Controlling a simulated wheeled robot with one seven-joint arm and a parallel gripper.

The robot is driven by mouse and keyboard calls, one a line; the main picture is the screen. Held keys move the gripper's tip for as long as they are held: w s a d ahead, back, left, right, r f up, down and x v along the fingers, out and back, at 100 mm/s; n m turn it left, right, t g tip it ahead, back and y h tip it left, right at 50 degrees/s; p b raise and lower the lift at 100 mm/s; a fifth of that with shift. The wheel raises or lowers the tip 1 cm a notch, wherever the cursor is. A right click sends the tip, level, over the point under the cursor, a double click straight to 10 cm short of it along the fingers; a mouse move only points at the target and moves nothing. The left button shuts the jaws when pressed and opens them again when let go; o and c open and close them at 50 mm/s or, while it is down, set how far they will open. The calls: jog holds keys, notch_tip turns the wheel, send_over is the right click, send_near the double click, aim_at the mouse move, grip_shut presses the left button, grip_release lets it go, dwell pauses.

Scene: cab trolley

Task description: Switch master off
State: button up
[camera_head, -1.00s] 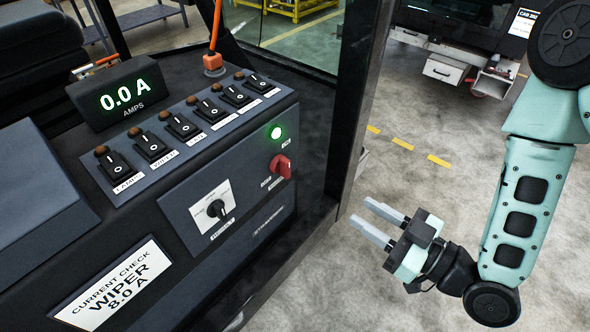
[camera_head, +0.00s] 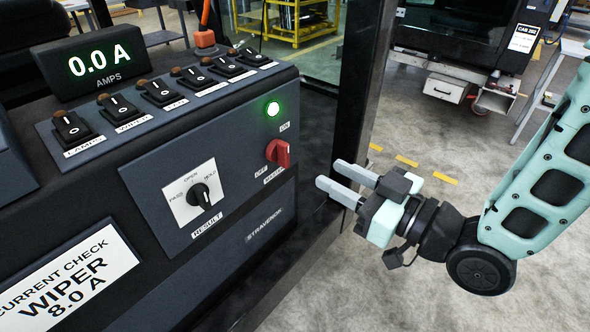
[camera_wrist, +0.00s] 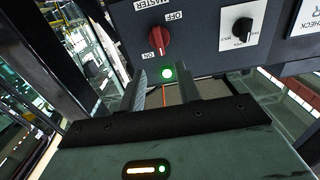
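The red master knob (camera_head: 278,152) sits on the right part of the dark front panel, with labels ON above it and OFF and MASTER below it. It also shows in the wrist view (camera_wrist: 159,41), ahead of the fingers. A green lamp (camera_head: 272,109) above the knob is lit. My gripper (camera_head: 338,182) is open and empty, to the right of and a little below the knob, apart from it. In the wrist view its two fingers (camera_wrist: 162,92) stand apart with the lit lamp showing between them.
A black selector knob (camera_head: 201,195) on a white RESULT plate is left of the red knob. Several rocker switches (camera_head: 158,90) line the sloped top under the ammeter (camera_head: 92,65) reading 0.0 A. A dark cab post (camera_head: 358,90) stands close behind my gripper. A card (camera_head: 72,288) reads WIPER 8.0 A.

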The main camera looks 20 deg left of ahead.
aim_at(288, 151)
jog(key=x, duration=0.9)
jog(key=shift+a+p, duration=0.2)
jog(key=shift+p, duration=0.1)
grip_shut()
